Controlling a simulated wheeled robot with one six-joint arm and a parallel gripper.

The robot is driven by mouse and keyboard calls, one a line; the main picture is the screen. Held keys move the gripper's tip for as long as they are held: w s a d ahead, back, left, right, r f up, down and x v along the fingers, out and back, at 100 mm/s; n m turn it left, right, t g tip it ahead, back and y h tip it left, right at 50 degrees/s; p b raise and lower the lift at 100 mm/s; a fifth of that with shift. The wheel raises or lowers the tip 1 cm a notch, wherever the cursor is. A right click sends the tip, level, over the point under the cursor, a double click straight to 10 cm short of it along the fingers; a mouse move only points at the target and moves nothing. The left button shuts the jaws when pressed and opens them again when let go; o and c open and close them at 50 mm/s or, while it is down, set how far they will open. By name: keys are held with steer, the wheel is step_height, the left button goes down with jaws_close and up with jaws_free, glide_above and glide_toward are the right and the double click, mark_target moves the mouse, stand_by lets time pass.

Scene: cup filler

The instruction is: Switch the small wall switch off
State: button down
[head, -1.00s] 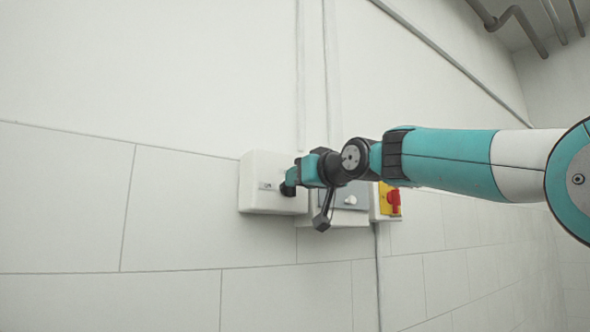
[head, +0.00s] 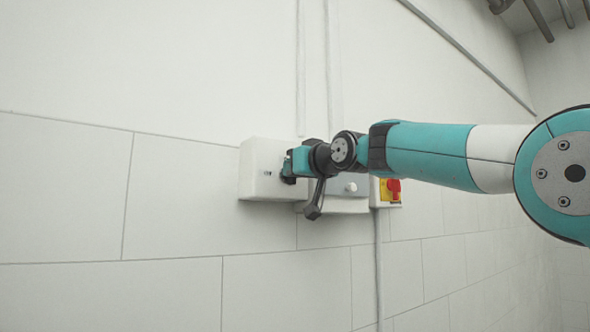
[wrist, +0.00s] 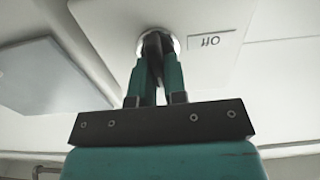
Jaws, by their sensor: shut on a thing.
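The small wall switch sits on a white wall box (head: 258,175). In the head view my gripper (head: 286,168) is at the box's front face, toward its right edge, and hides the switch lever. In the wrist view my gripper's dark fingertips (wrist: 156,48) are closed together inside a round metal collar (wrist: 174,40). They are shut on the switch lever, which is mostly hidden between them. An upside-down "OFF" label (wrist: 211,40) is beside the collar, to its right in the wrist view. I cannot tell which way the lever points.
Right of the box, partly behind my arm, is a grey-faced unit with a white knob (head: 350,187). Beyond it is a red rotary switch (head: 394,188) on a yellow plate (head: 384,193). The tiled wall (head: 70,190) left of the box is clear.

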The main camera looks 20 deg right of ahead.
steer(key=shift+f+n, duration=0.1)
steer(key=shift+n, duration=0.2)
steer(key=n+b, duration=0.1)
steer(key=n, duration=0.1)
steer(key=n+b, duration=0.1)
steer(key=shift+a+n, duration=0.2)
steer(key=shift+n, duration=0.2)
steer(key=shift+s+a+f+n+b, duration=0.15)
steer(key=shift+n+b, duration=0.65)
steer(key=shift+n, duration=1.45)
steer(key=shift+w+a+f+n+b, duration=0.15)
steer(key=shift+n+b, duration=0.65)
steer(key=shift+n, duration=1.4)
steer(key=shift+s+a+f+n+b, duration=0.2)
steer(key=shift+n+b, duration=0.6)
steer(key=shift+n, duration=1.45)
steer(key=shift+d, duration=0.15)
steer(key=c, duration=1.2)
jaws_free()
steer(key=shift+o, duration=0.2)
